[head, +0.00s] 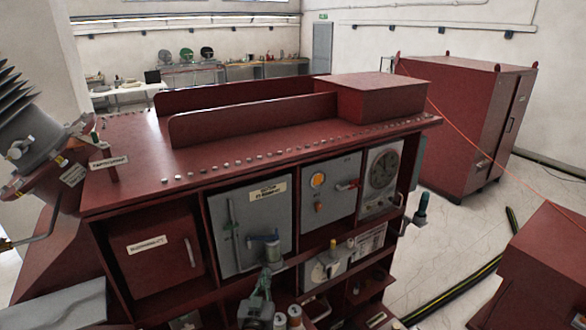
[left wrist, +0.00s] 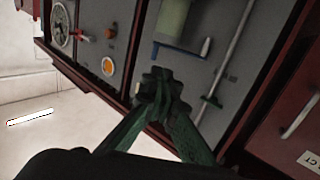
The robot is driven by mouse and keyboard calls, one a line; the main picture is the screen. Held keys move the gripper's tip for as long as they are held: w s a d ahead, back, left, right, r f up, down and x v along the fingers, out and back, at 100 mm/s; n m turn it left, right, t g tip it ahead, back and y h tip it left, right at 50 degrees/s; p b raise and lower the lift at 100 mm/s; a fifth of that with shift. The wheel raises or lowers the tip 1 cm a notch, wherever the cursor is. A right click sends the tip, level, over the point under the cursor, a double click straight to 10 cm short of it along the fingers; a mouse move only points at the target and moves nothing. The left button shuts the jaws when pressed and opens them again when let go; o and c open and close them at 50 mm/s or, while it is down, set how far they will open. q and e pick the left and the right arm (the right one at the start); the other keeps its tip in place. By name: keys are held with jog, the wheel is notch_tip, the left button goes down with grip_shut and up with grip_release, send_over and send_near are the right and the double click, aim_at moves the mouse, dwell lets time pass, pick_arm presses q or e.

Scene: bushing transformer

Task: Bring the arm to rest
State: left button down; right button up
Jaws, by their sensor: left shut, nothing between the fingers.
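My left gripper (head: 266,272) is low in the middle of the head view, in front of the dark red transformer cabinet (head: 240,128). In the left wrist view its green fingers (left wrist: 160,88) are together, with nothing between them. They appear in front of the lower part of a grey door (left wrist: 208,65); the same grey door (head: 250,226) is in the head view. I cannot tell the exact gap to the door, and no contact shows. Most of my left arm is hidden, and my right gripper is not in view.
The cabinet front has a red door (head: 157,255), a panel with an orange lamp (head: 318,180) and a round gauge (head: 383,168). A ribbed bushing (head: 25,125) stands at left. A large red cabinet (head: 470,115) stands at the back right.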

pick_arm(q)
jog(key=s+a+f+n+g+y, duration=0.25)
jog(key=s+a+f+g, duration=0.35)
jog(key=s+a+f, duration=1)
jog(key=s+a+f+m+g, duration=0.1)
jog(key=s+a+f+g, duration=0.25)
jog(key=s, duration=0.55)
jog(key=s+a+f+g, duration=0.2)
jog(key=s+f, duration=0.3)
jog(key=s, duration=0.5)
jog(key=s+a+f+m+g, duration=0.1)
jog(key=s+a+f+g, duration=0.25)
jog(key=s, duration=0.55)
notch_tip(320, 180, down, 36)
jog(key=s+d+h+b, duration=0.1)
jog(key=d+b, duration=0.1)
jog(key=b, duration=0.4)
jog(key=s+f+m+g+b, duration=0.1)
jog(key=s+f+b, duration=0.3)
jog(key=s+f, duration=1.6)
notch_tip(320, 180, down, 2)
jog(key=shift+f+g, duration=0.15)
jog(key=shift+g, duration=0.15)
